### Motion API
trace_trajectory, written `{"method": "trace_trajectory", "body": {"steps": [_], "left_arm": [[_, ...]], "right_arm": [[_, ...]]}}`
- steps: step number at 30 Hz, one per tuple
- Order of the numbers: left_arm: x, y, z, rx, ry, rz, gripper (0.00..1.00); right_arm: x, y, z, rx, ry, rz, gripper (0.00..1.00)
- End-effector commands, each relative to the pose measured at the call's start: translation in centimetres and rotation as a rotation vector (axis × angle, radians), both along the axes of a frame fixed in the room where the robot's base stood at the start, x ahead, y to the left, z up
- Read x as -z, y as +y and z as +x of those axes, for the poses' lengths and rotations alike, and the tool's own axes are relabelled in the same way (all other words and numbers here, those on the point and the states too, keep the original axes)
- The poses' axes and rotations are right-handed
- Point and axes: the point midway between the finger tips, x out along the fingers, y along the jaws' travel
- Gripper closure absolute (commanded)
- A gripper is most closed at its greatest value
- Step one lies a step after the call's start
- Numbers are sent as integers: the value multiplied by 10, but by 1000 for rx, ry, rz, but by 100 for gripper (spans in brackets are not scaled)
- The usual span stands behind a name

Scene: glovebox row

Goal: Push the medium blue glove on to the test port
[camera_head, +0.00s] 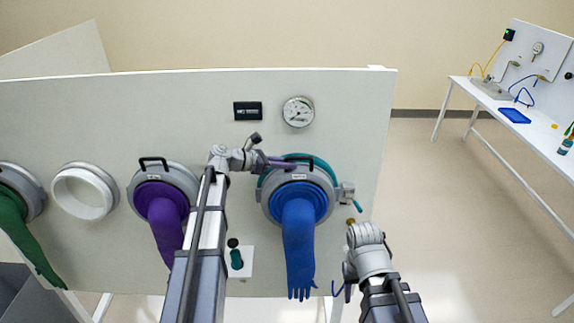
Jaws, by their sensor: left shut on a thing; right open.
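The blue glove (299,240) hangs fingers-down from a grey ring (271,205) with a black handle on top, at the right part of the white panel. A teal rim (322,162) shows behind the grey ring at the upper edge; whether the ring is seated flush against it I cannot tell. My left gripper (283,163) reaches in from the left at the top of this ring, shut, apparently on the handle; the grip is partly hidden. My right gripper (343,287) is open and empty, low and to the right of the glove, apart from it.
On the panel are a purple glove (164,220), an empty white port (83,192), a green glove (22,225), a gauge (298,112) and a black display (248,112). A grey fitting (346,192) juts beside the blue glove's ring. A white table (525,125) stands at right; the floor between is clear.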

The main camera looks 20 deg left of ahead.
Motion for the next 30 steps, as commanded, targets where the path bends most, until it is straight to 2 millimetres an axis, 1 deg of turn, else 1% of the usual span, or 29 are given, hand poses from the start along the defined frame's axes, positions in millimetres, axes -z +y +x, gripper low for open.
{"method": "trace_trajectory", "body": {"steps": [15,30], "left_arm": [[0,2,9,-1,0,-3,100],[0,3,10,-1,0,-4,100]], "right_arm": [[1,0,0,0,0,0,50],[1,0,0,0,0,0,50]]}}
